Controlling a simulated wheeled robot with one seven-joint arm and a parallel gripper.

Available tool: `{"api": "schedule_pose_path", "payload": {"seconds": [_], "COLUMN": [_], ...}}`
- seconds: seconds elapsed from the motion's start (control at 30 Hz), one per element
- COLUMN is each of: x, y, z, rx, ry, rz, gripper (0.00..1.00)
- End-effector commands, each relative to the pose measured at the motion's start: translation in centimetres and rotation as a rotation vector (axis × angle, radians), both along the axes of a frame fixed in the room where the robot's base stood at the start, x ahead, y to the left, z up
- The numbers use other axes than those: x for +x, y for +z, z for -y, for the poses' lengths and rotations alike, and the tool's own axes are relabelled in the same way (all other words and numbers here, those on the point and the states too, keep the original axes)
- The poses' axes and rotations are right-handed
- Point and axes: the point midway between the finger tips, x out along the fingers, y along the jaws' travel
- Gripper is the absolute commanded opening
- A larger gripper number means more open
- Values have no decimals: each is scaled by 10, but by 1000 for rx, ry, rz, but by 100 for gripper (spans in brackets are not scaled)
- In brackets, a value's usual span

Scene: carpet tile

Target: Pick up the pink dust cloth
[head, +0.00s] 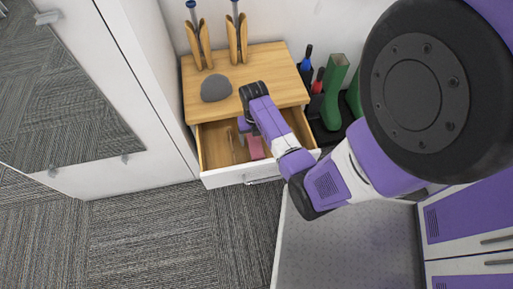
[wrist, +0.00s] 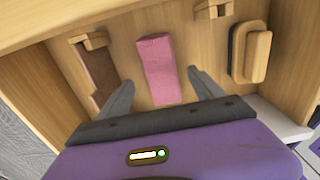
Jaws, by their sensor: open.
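The pink dust cloth (wrist: 161,69) lies in the open drawer as a long folded strip. In the wrist view it is ahead of my gripper (wrist: 163,88), roughly centred between the two fingers. In the head view the pink cloth (head: 255,147) shows beside my gripper, which reaches down into the drawer. The near end of the cloth reaches toward the space between the fingers. In the head view my arm hides the fingertips.
The wooden drawer (head: 212,149) also holds a brown brush (wrist: 97,72) at left and a wood-and-black block (wrist: 250,52) at right. A grey stone-like lump (head: 216,88) sits on the cabinet top (head: 275,62). Green boots (head: 333,95) stand at right.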

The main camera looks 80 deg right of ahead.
Motion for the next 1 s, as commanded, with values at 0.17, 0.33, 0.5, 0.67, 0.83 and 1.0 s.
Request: {"api": "schedule_pose_path", "payload": {"seconds": [0.17, 0.33, 0.5, 0.67, 0.83, 1.0], "x": [-3, -4, -3, -4, -4, -4], "y": [-24, -46, -49, -48, -48, -48], "z": [-2, -3, -3, -3, -3, -3], "rx": [1, 1, -1, -1, -1, -2], "ry": [-3, -2, -1, -1, -2, -2], "rz": [0, 0, 2, 1, 0, 1], "gripper": [76, 76, 76, 65, 31, 11]}}
